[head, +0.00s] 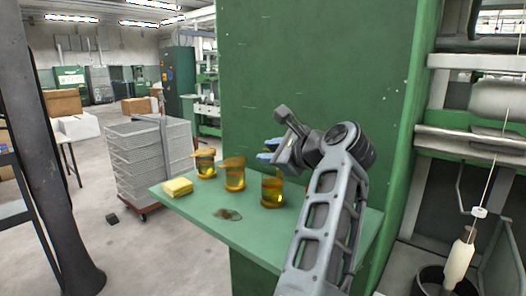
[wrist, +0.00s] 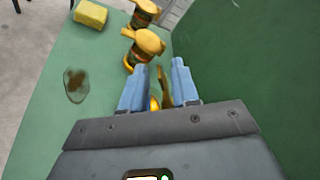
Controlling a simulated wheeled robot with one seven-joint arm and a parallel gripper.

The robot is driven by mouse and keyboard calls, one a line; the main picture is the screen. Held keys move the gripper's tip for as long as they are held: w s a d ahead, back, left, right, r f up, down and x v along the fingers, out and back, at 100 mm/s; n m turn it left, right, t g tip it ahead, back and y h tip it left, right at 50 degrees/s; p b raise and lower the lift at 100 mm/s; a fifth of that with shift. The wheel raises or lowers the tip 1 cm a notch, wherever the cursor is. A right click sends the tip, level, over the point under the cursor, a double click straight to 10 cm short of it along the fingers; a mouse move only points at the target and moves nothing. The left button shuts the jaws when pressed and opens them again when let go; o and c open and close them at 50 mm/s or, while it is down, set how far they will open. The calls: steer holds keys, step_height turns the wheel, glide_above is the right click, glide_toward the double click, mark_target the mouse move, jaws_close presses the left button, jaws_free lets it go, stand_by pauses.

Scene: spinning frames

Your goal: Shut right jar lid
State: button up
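Three amber jars stand in a row on the green shelf: a left jar (head: 206,169), a middle jar (head: 235,179) and a right jar (head: 272,192). My gripper (head: 270,149) is above the right jar, its blue fingers pointing left. In the wrist view my gripper (wrist: 156,88) has its fingers apart. A brownish-gold piece, seemingly the right jar's lid (wrist: 165,88), shows nearly edge-on between them, nearer the right finger. A bit of amber (wrist: 155,104) shows beside it; the rest is hidden by my gripper. The middle jar (wrist: 145,48) and left jar (wrist: 145,12) have gold tops.
A yellow sponge (head: 178,187) lies at the shelf's left end. A dark stain or puddle (head: 228,214) is on the shelf in front of the jars. A green wall (head: 310,70) rises right behind the shelf. The shelf's front is otherwise clear.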

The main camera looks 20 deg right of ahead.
steer(key=x, duration=0.3)
jaws_close()
stand_by(0.3)
stand_by(1.2)
